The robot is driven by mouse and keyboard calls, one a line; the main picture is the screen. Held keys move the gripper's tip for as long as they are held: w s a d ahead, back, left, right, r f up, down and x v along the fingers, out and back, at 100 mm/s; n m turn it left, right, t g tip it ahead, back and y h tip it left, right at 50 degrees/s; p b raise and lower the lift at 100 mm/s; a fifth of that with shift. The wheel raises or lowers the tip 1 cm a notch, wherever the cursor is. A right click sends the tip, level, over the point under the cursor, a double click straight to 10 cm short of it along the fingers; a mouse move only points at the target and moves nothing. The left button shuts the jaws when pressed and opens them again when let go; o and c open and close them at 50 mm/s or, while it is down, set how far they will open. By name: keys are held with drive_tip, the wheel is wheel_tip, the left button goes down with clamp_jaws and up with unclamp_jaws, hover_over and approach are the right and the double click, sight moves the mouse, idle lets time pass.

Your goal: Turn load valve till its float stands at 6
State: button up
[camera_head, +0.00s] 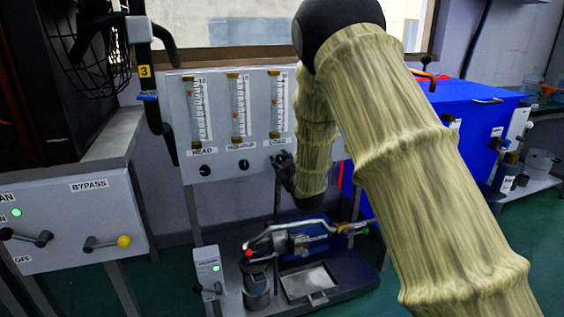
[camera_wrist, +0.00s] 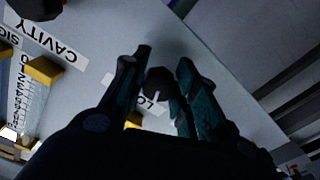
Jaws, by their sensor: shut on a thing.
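My gripper (camera_head: 281,160) is just below that label, at the load valve's place, and hides the valve in the head view. In the wrist view my gripper (camera_wrist: 165,68) has its two dark fingers on either side of a dark round knob, the load valve (camera_wrist: 157,82), and is shut on it. A partly covered label starting with LO (camera_wrist: 146,103) shows beside it.
Two other black valve knobs sit left of my gripper, under the HEAD tube (camera_head: 193,110) and the middle tube (camera_head: 238,108). Below is a bench with a blue pump (camera_head: 303,238). A bypass box (camera_head: 75,220) with handles stands left, a blue cabinet (camera_head: 470,125) right.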

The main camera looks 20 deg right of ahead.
drive_tip(key=o, duration=1)
drive_tip(key=shift+s, duration=0.1)
drive_tip(key=s, duration=1.1)
drive_tip(key=shift+s+d, duration=0.25)
drive_tip(key=shift+s, duration=0.15)
